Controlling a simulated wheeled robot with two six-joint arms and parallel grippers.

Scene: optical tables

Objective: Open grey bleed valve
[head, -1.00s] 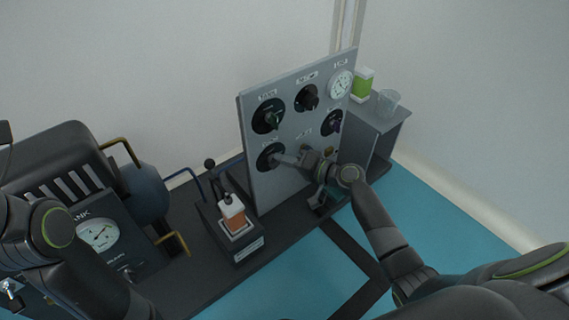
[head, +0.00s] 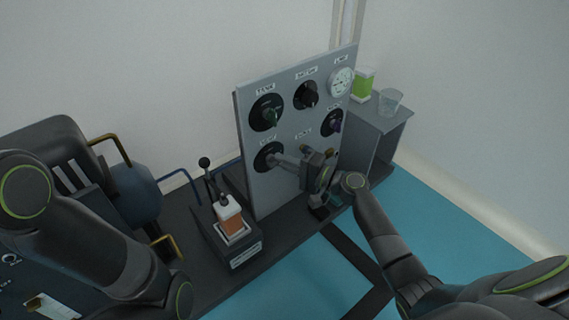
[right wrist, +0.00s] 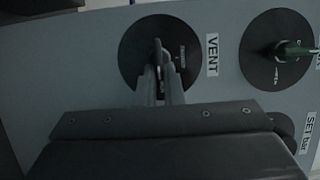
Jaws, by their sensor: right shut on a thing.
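The panel (head: 250,190) carries several round dials with knobs. The grey valve is on the lower-left black dial (head: 262,162) in the head view. The right wrist view shows its dial (right wrist: 135,50) with a "VENT" label (right wrist: 212,55) and a thin grey handle (right wrist: 158,50) at the middle. My right gripper (head: 279,159) reaches this dial from the right, and its fingers (right wrist: 160,82) are shut on the grey handle, hiding part of it. My left arm comes in at the left; its gripper is out of view.
A green knob (head: 270,115) sits above the grey valve, with a black knob (head: 307,96) and a purple knob (head: 334,122) farther right. A lever box with an orange and white part (head: 231,222) stands left of the panel. A clear cup (head: 390,101) stands on the right shelf.

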